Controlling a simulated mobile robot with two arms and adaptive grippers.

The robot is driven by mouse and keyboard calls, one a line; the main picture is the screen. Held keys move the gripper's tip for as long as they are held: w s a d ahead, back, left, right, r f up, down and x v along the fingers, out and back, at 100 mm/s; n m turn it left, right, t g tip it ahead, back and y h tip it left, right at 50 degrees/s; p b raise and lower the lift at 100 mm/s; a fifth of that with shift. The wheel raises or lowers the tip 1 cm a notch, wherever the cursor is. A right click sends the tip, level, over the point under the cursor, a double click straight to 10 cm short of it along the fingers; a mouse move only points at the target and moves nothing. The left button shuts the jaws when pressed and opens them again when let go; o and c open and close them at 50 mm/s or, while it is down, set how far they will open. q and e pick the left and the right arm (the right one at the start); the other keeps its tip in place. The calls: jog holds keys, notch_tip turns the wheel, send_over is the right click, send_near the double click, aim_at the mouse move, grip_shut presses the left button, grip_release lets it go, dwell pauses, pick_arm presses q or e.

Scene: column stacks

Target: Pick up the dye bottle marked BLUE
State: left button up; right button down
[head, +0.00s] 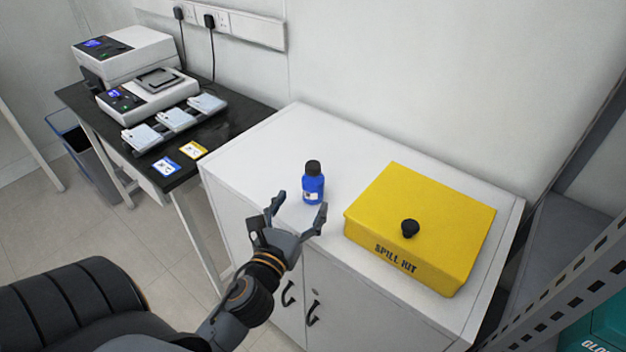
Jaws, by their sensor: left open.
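A small blue bottle (313,186) with a black cap and a white label stands upright on the white cabinet top (288,140). The label's text is too small to read. My left gripper (298,208) is open and empty at the front edge of the cabinet, just in front of the bottle. Its two fingers point toward the bottle, with the bottle beyond and between the fingertips as seen here. I cannot tell whether a finger touches it. My right gripper is not in view.
A yellow spill kit box (446,211) with a black knob sits close to the right of the bottle. Cabinet top behind and left of the bottle is clear. A black bench (238,116) with instruments stands at left. A perforated metal upright (560,290) is at right.

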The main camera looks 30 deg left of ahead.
aim_at(314, 179)
pick_arm(q)
jog(key=x, duration=0.3)
jog(key=shift+w, duration=0.1)
jog(key=p+x, duration=0.1)
jog(key=x, duration=0.4)
jog(key=shift+w+a, duration=0.1)
jog(key=shift+a, duration=0.1)
jog(key=shift+r, duration=0.1)
jog(key=c, duration=1.4)
